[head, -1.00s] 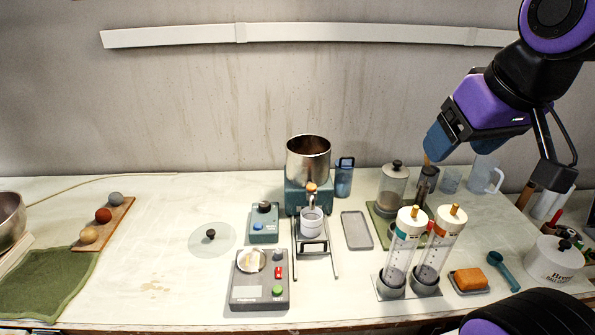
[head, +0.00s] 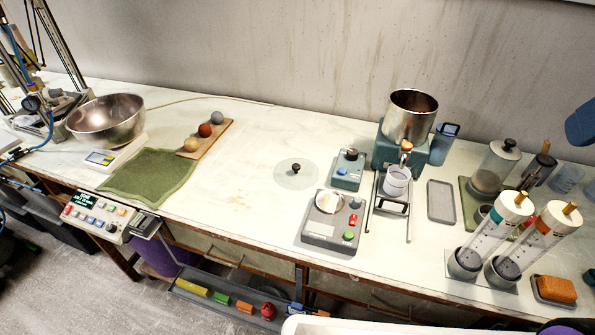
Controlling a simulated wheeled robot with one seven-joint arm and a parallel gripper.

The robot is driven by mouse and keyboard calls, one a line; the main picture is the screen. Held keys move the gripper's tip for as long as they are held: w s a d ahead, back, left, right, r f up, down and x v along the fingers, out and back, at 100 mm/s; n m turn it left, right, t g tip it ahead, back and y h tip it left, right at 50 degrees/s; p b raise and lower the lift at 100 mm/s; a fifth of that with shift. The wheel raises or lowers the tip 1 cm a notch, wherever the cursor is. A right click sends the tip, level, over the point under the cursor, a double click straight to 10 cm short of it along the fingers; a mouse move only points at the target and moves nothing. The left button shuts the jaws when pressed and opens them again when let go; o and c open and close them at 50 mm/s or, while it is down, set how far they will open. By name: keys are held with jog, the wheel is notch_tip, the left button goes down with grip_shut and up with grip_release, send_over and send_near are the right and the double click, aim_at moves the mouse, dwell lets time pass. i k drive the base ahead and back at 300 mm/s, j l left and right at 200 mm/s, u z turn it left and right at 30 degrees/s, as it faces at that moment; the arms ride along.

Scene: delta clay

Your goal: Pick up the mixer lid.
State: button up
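The mixer lid (head: 284,180) is a clear round disc with a black knob in its middle. It lies flat on the white bench in the head view, just left of a small teal control box. The mixer appears to be the metal pot (head: 410,116) on a teal base, and its top is open. Only a blue part of my gripper (head: 581,124) shows at the right edge. It is far to the right of the lid and above the bench. The rest of my gripper is out of frame, so its opening and any contents are hidden.
A grey button box (head: 318,236) stands close to the lid's lower right, and the teal box (head: 349,170) to its right. Bench left of the lid is clear up to the green cloth (head: 150,178) and the board with balls (head: 190,152). Tall cylinders (head: 490,240) stand at right.

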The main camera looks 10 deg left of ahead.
aim_at(295, 174)
jog(key=k+j, duration=0.1)
jog(key=j, duration=0.15)
jog(key=k+j+z, duration=0.1)
jog(key=j, duration=0.15)
jog(key=i+j+z, duration=0.1)
jog(key=j, duration=0.7)
jog(key=j+z, duration=0.1)
jog(key=j, duration=0.65)
jog(key=i+j+z, duration=0.1)
jog(key=i+j, duration=0.1)
jog(key=j, duration=0.1)
